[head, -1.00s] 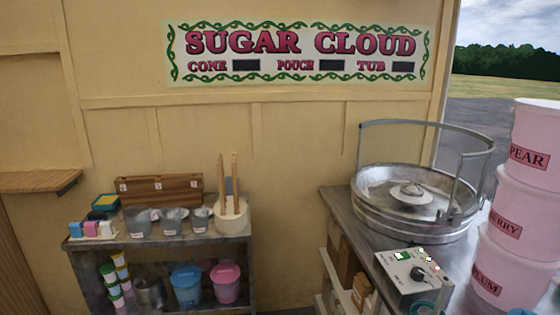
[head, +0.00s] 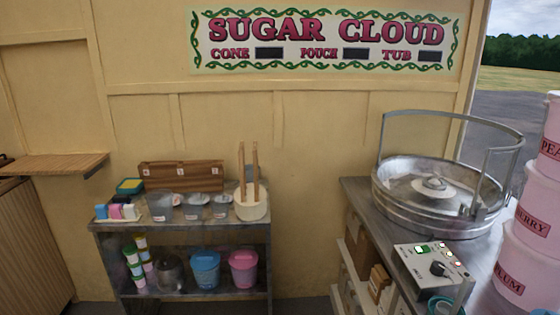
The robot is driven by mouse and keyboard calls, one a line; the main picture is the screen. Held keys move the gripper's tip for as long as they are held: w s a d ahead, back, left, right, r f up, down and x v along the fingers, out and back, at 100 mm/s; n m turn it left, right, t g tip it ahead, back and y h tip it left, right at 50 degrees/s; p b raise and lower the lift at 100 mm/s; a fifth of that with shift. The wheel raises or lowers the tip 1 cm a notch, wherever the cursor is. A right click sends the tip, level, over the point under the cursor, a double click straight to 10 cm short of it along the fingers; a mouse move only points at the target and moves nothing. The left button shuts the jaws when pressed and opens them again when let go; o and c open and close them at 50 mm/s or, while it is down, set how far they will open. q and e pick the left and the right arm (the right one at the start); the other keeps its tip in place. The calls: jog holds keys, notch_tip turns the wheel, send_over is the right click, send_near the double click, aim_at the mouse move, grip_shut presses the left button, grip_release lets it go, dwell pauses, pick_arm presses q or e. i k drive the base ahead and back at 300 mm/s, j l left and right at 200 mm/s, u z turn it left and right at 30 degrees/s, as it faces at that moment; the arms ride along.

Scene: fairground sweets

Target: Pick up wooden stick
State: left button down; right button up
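Two upright wooden sticks (head: 255,172) stand in a pale round holder (head: 251,209) at the right end of the shelf unit's top. They are light tan and rise well above the holder's rim. Their lower ends are hidden inside it. Neither of my grippers shows in the head view, so I cannot see where they are or what they hold.
The metal shelf unit (head: 180,228) carries a wooden box (head: 181,174) and several grey cups (head: 160,205) beside the holder. A counter at right bears a large metal spinner bowl (head: 437,215) and a control box (head: 434,264). Pink tubs (head: 522,270) are stacked at far right.

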aim_at(243, 188)
jog(key=i+j+u, duration=0.1)
jog(key=i, duration=0.35)
jog(key=i+j, duration=0.2)
jog(key=i, duration=0.25)
jog(key=i+j+u, duration=0.15)
jog(key=i, duration=0.3)
